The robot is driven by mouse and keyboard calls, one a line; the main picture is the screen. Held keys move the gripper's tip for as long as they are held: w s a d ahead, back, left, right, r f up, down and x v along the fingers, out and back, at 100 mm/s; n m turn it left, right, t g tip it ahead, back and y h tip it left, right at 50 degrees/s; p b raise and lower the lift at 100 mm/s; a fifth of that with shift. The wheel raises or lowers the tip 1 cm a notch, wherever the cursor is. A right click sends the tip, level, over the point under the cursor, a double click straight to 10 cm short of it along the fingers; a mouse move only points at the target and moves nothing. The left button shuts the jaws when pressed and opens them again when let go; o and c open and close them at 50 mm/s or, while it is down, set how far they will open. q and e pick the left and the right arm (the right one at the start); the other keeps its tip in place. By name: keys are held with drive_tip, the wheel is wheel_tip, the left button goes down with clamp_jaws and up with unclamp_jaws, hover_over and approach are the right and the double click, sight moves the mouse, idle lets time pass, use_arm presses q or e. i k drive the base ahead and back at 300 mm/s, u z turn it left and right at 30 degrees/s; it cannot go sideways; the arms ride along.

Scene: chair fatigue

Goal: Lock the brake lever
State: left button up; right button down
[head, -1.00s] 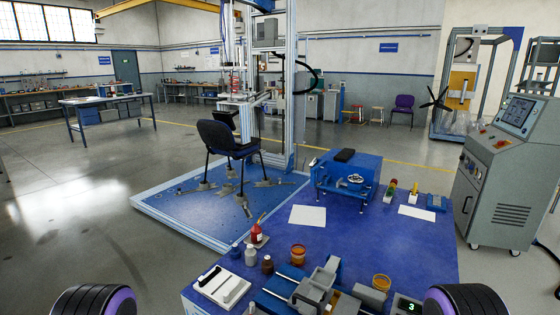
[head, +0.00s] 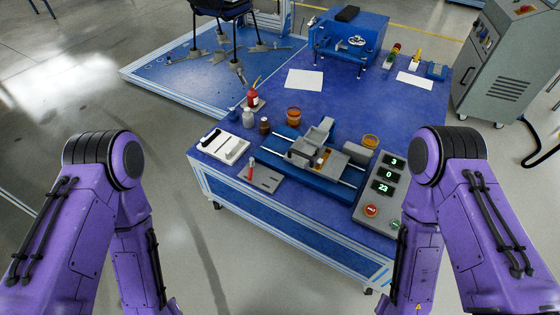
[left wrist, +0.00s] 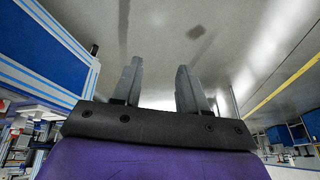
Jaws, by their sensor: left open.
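A grey plate (head: 261,178) lies at the near left edge of the blue bench and carries a small upright lever with a red top (head: 250,167); it may be the brake lever. Beside it stands a grey clamp-like fixture (head: 318,152) on blue rails. Whether the lever is locked cannot be told. My left gripper (left wrist: 159,78) shows only in the left wrist view, with its two fingers apart and nothing between them, bare floor beyond. My right gripper is out of view.
The blue bench (head: 385,110) also holds a white tray (head: 223,146), bottles and jars, white sheets, a blue machine (head: 348,40) and a box with readouts and buttons (head: 380,190). A grey console (head: 508,65) stands at the right. Floor before the bench is free.

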sight(251, 170)
drive_tip(key=k, duration=0.65)
drive_tip(key=u, duration=0.6)
drive_tip(key=i, duration=1.15)
drive_tip(key=z, duration=0.55)
drive_tip(key=i, duration=0.35)
drive_tip(key=z, duration=0.45)
